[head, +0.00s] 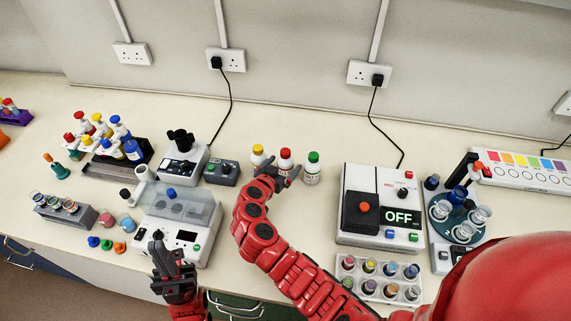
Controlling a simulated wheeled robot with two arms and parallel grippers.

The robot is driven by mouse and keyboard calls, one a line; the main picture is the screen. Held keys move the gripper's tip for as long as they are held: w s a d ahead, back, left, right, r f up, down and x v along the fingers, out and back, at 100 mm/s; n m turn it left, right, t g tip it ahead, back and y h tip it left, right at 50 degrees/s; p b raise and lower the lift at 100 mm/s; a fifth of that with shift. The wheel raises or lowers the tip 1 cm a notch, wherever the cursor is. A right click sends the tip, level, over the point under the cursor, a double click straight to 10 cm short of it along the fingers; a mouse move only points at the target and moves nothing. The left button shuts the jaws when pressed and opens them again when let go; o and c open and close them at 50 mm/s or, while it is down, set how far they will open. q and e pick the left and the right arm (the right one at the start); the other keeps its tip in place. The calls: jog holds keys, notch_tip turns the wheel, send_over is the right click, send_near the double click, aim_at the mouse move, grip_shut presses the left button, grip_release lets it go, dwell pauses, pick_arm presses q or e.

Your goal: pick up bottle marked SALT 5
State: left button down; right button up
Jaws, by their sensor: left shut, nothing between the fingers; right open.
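Three white bottles stand upright in a row near the back of the bench: one with a yellow cap (258,150), one with a red cap (285,155) and one with a green cap (313,170). Their labels are too small to read with certainty, so I cannot tell which is SALT 5. My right gripper (280,175) is open in front of the yellow-capped and red-capped bottles and hides their lower parts. I cannot tell whether it touches either. My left gripper (158,246) is shut and empty in front of the white device with a clear lid (172,232).
A device reading OFF (385,210) stands right of the bottles, with a white vial rack (376,288) in front. A small grey box (221,173) and a microscope-like device (180,164) stand to the left. Bare bench lies behind the bottles.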

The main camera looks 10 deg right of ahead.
jog(key=shift+p+x, duration=0.35)
jog(key=shift+x, duration=2.15)
grip_shut()
